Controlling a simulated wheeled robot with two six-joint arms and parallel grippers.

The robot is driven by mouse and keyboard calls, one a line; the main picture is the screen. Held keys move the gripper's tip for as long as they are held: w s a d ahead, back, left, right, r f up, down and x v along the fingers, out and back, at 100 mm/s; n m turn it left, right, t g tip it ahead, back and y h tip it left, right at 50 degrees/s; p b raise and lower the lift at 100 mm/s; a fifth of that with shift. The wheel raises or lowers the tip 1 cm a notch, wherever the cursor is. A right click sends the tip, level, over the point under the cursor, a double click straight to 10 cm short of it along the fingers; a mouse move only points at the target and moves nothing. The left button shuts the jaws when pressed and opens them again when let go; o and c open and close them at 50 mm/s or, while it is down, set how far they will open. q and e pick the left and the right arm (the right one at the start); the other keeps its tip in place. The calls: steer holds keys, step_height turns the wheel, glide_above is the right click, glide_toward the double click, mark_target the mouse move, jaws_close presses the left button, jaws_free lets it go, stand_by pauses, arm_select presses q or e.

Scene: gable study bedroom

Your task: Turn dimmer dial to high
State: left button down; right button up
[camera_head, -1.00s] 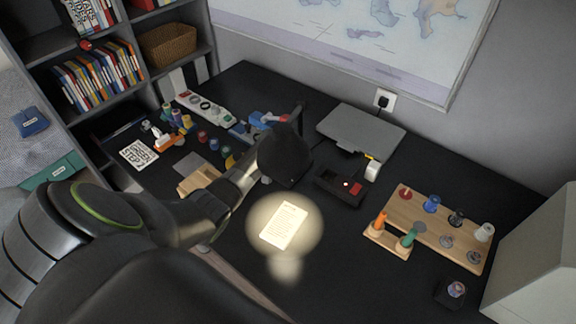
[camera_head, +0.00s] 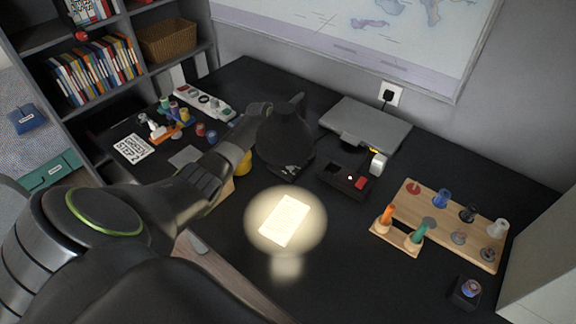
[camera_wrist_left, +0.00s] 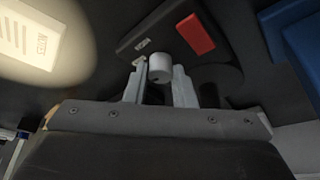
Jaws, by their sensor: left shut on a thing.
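The dimmer dial (camera_wrist_left: 159,67) is a small pale grey round knob, seen close in the left wrist view. My left gripper (camera_wrist_left: 158,90) has a finger on each side of it and is shut on it. Beside it is a dark box (camera_wrist_left: 160,32) with a red rectangular switch (camera_wrist_left: 195,33) and a small white label. The dark lamp shade (camera_head: 284,135) hides my left fingertips and the dial there. My right gripper is not in view.
A lit note (camera_head: 287,220) lies in front of the box. A closed grey laptop (camera_head: 366,128) and a tape dispenser (camera_head: 378,163) are behind it. A wooden peg board (camera_head: 445,215) stands to the right. The desk front centre is clear.

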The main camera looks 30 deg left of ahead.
arm_select(q)
steer(key=m+b, duration=0.2)
steer(key=m+g+b, duration=0.1)
steer(key=m+b, duration=0.1)
steer(key=m+g+h+b, duration=0.1)
steer(key=m+b, duration=0.1)
steer(key=b, duration=0.1)
steer(key=shift+w+f, duration=0.2)
steer(key=shift+f, duration=0.05)
steer(key=m+g+b, duration=0.1)
steer(key=m+b, duration=0.2)
steer(key=shift+r, duration=0.15)
steer(key=shift+m, duration=0.3)
steer(key=shift+a+r+g, duration=0.1)
steer(key=shift+g, duration=0.2)
steer(key=c, duration=1.2)
jaws_free()
